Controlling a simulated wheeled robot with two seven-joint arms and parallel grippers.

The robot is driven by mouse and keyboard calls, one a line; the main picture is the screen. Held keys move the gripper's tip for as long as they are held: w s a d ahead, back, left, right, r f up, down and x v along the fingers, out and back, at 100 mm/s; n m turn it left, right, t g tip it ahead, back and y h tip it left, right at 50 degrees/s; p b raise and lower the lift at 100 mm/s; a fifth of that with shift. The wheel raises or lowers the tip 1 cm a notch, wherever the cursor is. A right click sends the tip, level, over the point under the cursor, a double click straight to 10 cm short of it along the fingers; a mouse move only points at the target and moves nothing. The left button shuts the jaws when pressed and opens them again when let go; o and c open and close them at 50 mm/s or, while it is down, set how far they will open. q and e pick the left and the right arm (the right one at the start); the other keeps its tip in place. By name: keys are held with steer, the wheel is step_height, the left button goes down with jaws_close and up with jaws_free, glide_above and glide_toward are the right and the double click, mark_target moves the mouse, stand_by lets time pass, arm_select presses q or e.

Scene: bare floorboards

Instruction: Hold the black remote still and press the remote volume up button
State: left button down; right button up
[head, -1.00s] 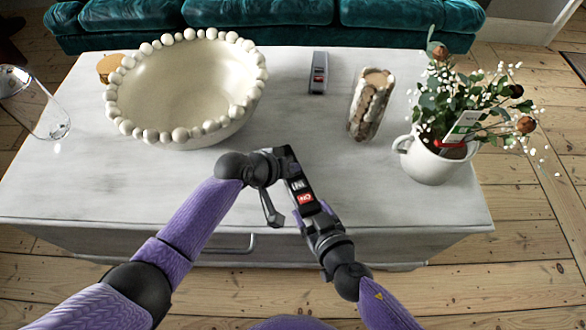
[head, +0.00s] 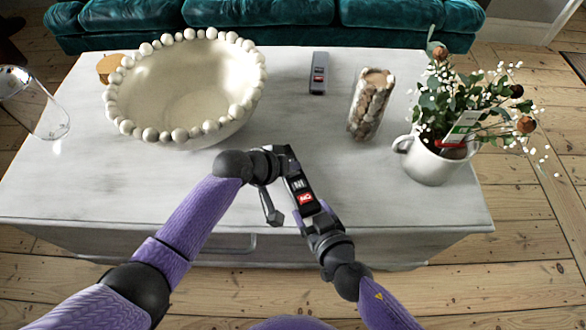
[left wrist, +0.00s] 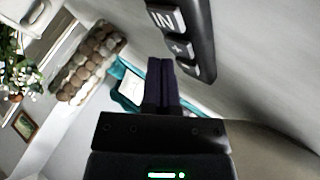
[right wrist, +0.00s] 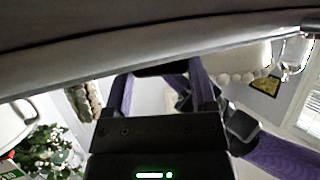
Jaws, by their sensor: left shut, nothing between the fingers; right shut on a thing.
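The black remote (head: 302,189) is held tilted in the air above the table's front edge, its red and pale buttons facing up. My right gripper (head: 316,219) is shut on its lower end. In the right wrist view the remote is a dark shape (right wrist: 165,70) between the fingers. My left gripper (head: 283,166) is beside the remote's upper end. In the left wrist view my shut, empty left fingers (left wrist: 160,65) point beside the remote (left wrist: 204,50), whose "IN" and "+" buttons show. I cannot tell whether they touch it.
A second, grey remote (head: 318,72) lies at the back of the white table (head: 150,190). A beaded bowl (head: 185,90) stands at left, a pebble-filled glass (head: 371,105) right of centre, and a white mug of flowers (head: 432,163) at right.

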arm_select(q)
steer(key=shift+r, duration=0.15)
steer(key=shift+r, duration=2.5)
stand_by(0.6)
arm_select(e)
steer(key=o, duration=1.3)
steer(key=shift+c, duration=0.2)
steer(key=v, duration=1.2)
